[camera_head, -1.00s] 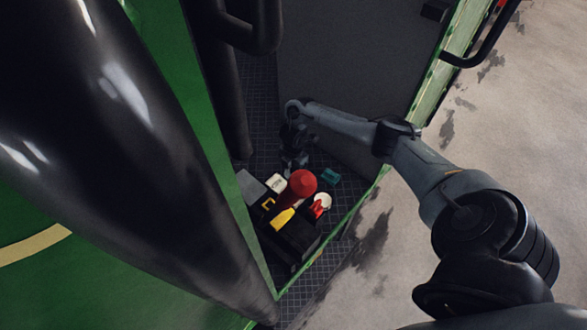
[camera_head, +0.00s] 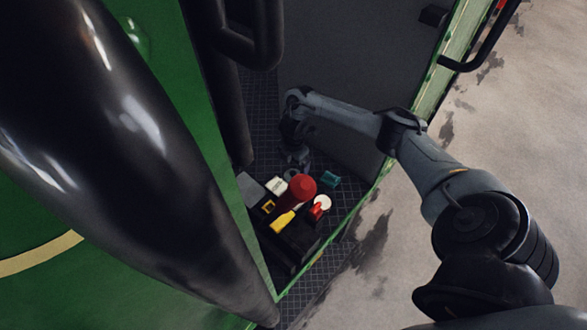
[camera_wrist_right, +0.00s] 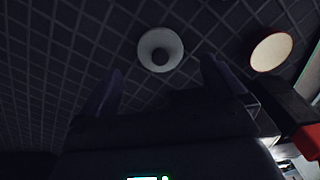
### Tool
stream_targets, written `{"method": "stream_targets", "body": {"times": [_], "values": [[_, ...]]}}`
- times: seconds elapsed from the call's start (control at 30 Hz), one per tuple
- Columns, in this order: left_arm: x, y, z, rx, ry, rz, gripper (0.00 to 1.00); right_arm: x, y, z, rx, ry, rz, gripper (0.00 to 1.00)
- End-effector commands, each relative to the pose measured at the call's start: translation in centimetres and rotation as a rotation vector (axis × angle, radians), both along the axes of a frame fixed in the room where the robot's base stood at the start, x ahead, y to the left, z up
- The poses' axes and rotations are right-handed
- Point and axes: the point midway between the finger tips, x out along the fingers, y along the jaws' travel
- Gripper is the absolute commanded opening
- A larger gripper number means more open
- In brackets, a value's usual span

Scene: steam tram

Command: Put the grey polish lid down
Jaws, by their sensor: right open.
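The grey polish lid (camera_wrist_right: 160,49) is a pale grey disc with a dark round centre. In the right wrist view it lies on the dark gridded floor, just beyond my fingertips. My right gripper (camera_wrist_right: 161,68) is open, with its two fingers spread apart on either side below the lid and nothing visibly held. In the head view my right gripper (camera_head: 297,163) hangs low over the floor, behind the red cylinder. A small grey round shape (camera_head: 290,174) beside it may be the lid. My left gripper is not in view.
A cream disc with a reddish rim (camera_wrist_right: 271,51) is right of the lid. A black box (camera_head: 295,242) in front holds a red cylinder (camera_head: 302,186) and a yellow tool (camera_head: 283,220). A teal block (camera_head: 330,179) is at its right. The green side wall (camera_head: 350,216) borders the floor.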

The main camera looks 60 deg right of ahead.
Motion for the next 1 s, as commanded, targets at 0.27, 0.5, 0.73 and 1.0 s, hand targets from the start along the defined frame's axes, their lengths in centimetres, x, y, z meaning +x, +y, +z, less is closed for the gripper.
{"method": "stream_targets", "body": {"times": [0.27,0.5,0.73,1.0], "values": [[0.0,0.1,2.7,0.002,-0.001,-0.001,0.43,0.0,-0.1,5.3,-0.002,-0.001,0.001,0.98],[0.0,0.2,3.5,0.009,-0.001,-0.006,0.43,0.0,0.0,6.9,-0.002,0.0,0.001,0.98],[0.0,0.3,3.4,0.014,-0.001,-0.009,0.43,0.0,0.0,7.0,0.0,0.001,0.0,0.98],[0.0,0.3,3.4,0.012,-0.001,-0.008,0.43,0.0,0.0,7.1,0.0,0.001,0.0,0.98]]}}
